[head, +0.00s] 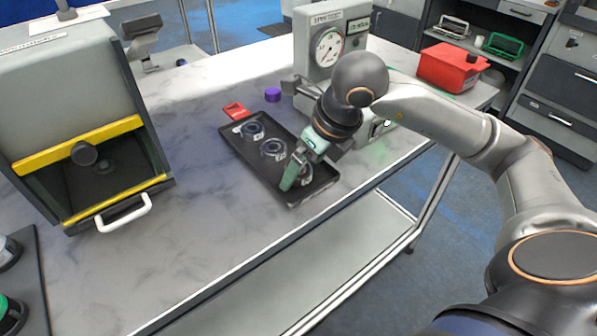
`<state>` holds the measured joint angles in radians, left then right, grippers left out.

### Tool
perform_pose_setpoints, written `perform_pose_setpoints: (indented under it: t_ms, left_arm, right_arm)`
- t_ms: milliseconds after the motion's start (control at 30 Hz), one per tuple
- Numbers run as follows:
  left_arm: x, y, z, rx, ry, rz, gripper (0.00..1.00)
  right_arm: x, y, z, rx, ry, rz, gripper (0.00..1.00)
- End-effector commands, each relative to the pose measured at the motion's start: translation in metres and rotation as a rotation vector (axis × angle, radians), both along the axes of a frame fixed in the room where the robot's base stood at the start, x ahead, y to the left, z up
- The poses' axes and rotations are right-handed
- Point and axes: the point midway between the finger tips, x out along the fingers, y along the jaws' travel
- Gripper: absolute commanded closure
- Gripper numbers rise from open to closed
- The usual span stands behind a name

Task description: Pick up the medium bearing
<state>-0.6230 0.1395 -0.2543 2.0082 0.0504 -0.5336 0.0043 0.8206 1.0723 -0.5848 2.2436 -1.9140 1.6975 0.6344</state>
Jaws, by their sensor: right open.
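A dark tray (263,172) lies on the marbled table and holds bearings in a row. One bearing (250,130) is at the far end and another bearing (273,149) is in the middle. A further ring-shaped part shows at the near end, mostly hidden by my right gripper (296,181). I cannot tell for certain which is the medium one. My right gripper is open and points down over the near end of the tray. Whether its fingers touch anything is hidden. My left gripper is out of view.
A grey box with yellow bars (80,140) and a white handle stands at left. A dial gauge machine (327,45) stands behind the tray. A purple cap (272,94) and red piece (235,110) lie nearby. A red box (448,68) is at far right. The table left of the tray is clear.

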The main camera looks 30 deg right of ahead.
Motion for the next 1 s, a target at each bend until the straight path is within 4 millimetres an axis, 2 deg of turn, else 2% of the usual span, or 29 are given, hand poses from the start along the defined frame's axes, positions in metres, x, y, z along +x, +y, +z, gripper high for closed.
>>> perform_pose_setpoints:
  t_ms: [267,1000]
  left_arm:
    - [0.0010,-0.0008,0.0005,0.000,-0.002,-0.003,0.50]
    - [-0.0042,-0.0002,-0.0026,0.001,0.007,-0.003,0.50]
  right_arm:
    - [0.0011,0.0004,-0.0024,0.000,-0.001,0.000,0.04]
    - [0.0010,0.0004,-0.0020,0.000,-0.001,0.001,0.87]
